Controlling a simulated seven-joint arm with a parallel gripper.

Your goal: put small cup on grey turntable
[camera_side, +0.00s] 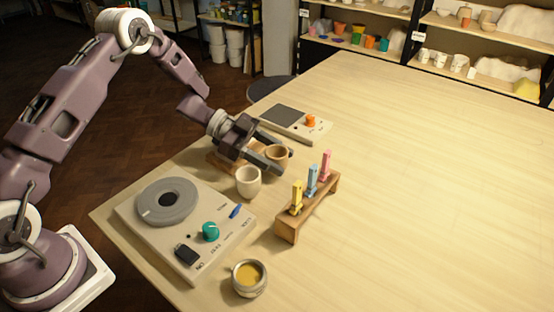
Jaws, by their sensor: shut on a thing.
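A small brown cup (277,153) is between the fingers of my gripper (281,161), which is shut on it. The cup looks upright and its lower part is hidden by the near finger. I cannot tell whether it touches the table. The grey turntable (152,209) is a round disc with a dark centre on a beige control box (190,264), at the lower left of my gripper. No cup stands on it.
A cream cup (248,184) stands between my gripper and the control box. A wooden rack (290,230) with yellow, blue and pink tools is to the right. A mug (249,290) of yellow-brown liquid stands in front. A scale-like device (318,130) is behind. The table's right side is clear.

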